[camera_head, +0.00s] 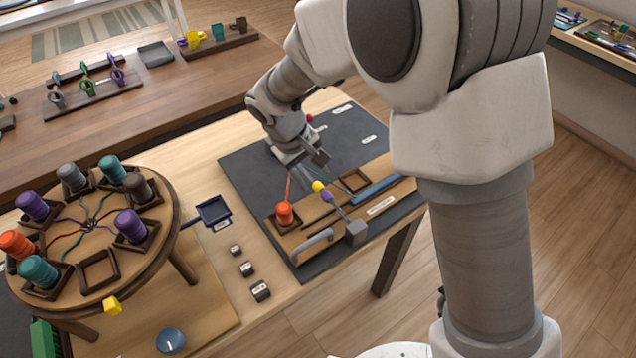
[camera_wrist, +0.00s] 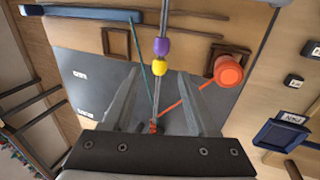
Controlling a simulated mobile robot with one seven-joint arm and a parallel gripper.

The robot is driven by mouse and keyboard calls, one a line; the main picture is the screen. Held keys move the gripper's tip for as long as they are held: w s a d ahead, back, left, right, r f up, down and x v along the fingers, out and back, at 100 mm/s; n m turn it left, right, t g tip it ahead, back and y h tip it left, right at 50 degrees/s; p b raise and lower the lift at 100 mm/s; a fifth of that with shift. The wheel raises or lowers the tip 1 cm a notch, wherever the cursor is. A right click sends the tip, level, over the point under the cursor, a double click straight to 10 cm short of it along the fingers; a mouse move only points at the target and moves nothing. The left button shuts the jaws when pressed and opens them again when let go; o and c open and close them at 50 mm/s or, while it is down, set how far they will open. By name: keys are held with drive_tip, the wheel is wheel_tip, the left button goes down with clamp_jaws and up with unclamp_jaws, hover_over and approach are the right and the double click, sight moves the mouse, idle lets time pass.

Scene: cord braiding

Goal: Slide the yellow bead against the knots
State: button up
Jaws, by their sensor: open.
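The yellow bead (camera_head: 317,186) sits on a grey cord just beside the purple bead (camera_head: 327,195). In the wrist view the yellow bead (camera_wrist: 160,64) lies between the purple bead (camera_wrist: 161,46) and the knots (camera_wrist: 154,127). A bare length of cord separates it from the knots, where a red and a teal cord also meet. My gripper (camera_head: 312,163) is open above the dark mat. In the wrist view its fingers (camera_wrist: 161,78) stand apart on either side of the cord, with the yellow bead near the gap between their tips. I cannot tell whether they touch it.
An orange spool (camera_head: 284,213) stands on the wooden board with the red cord running to it. A grey block (camera_head: 355,233) sits at the board's front. A blue tray (camera_head: 213,210) and a round stand of spools (camera_head: 90,275) are to the left.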

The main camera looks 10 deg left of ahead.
sight(318, 186)
drive_tip(key=x, duration=0.4)
drive_tip(key=shift+f, duration=0.4)
clamp_jaws()
idle(1.1)
